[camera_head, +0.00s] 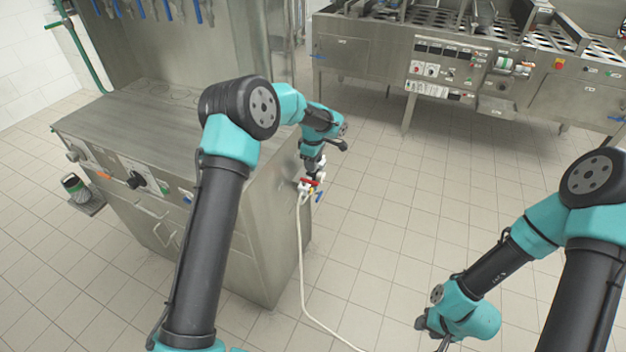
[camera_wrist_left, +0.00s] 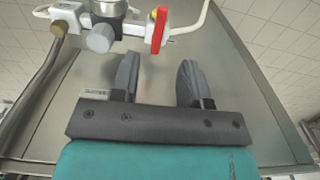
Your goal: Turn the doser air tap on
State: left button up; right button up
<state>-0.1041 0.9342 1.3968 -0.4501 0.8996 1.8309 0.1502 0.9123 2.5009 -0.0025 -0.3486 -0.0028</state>
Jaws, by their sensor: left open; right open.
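A small valve with a red lever (camera_head: 311,182) sits on white fittings at the side of the steel cabinet. I take it for the air tap. In the left wrist view the red lever (camera_wrist_left: 160,30) stands upright beyond the fingertips, roughly in line with the gap between them. My left gripper (camera_head: 313,172) is right by the tap; in the wrist view its fingers (camera_wrist_left: 157,68) are apart with nothing between them. A blue lever (camera_head: 319,197) shows just below the red one. My right gripper (camera_head: 424,322) is far off at the lower right, open, its fingers mostly hidden.
The steel cabinet (camera_head: 130,125) has knobs on its front. A pale hose (camera_head: 301,260) hangs from the fittings to the floor. In the wrist view a grey knob (camera_wrist_left: 101,38) and a pipe (camera_wrist_left: 38,85) are near the tap. A large machine (camera_head: 370,45) stands behind; tiled floor is clear between.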

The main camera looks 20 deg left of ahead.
aim_at(313, 182)
pick_arm(q)
notch_tip(313, 182, down, 9)
jog(key=shift+r, duration=0.15)
dwell(0.4)
grip_shut()
